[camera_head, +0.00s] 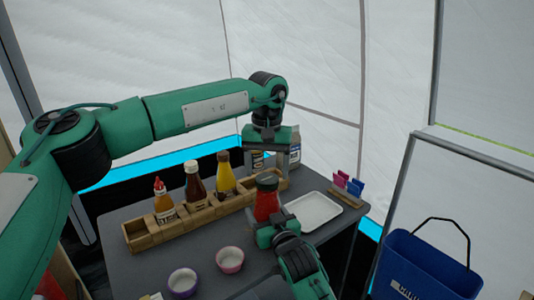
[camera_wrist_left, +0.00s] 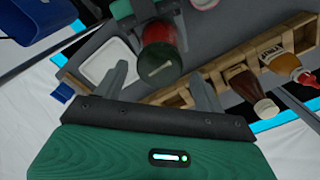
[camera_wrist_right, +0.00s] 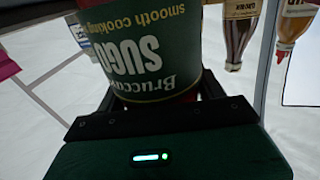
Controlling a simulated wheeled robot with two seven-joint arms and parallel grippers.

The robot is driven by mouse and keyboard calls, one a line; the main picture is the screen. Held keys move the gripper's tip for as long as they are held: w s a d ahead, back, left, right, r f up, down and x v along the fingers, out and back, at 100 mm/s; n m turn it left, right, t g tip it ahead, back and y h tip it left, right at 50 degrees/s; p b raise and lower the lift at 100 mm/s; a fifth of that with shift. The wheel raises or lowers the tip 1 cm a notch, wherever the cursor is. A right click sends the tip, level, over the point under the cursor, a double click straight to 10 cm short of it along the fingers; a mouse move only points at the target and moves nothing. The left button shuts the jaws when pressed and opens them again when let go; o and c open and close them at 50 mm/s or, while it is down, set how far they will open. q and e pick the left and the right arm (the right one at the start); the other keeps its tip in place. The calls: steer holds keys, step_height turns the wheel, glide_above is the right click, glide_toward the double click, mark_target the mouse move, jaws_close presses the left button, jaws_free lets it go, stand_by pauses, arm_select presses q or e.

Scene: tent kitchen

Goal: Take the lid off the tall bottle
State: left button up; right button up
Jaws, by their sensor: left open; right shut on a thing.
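The tall bottle (camera_head: 265,207) is a red sauce jar with a dark lid (camera_head: 267,181), standing upright at the front of the wooden rack. My right gripper (camera_head: 268,228) is shut on its body from the front. In the right wrist view the dark label of the bottle (camera_wrist_right: 145,55) reads SUGO, upside down, and fills the space between the fingers. My left gripper (camera_head: 267,163) is open, pointing down above the lid. In the left wrist view the lid (camera_wrist_left: 160,66) shows between the two fingers, apart from both as far as I can see.
A wooden rack (camera_head: 143,240) holds several sauce bottles behind and left of the jar. A white tray (camera_head: 313,211) lies to the right. Two small bowls, pink (camera_head: 230,260) and purple (camera_head: 183,282), stand front left. A blue bucket (camera_head: 425,268) is off the table.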

arm_select(q)
steer(key=shift+f, duration=0.8)
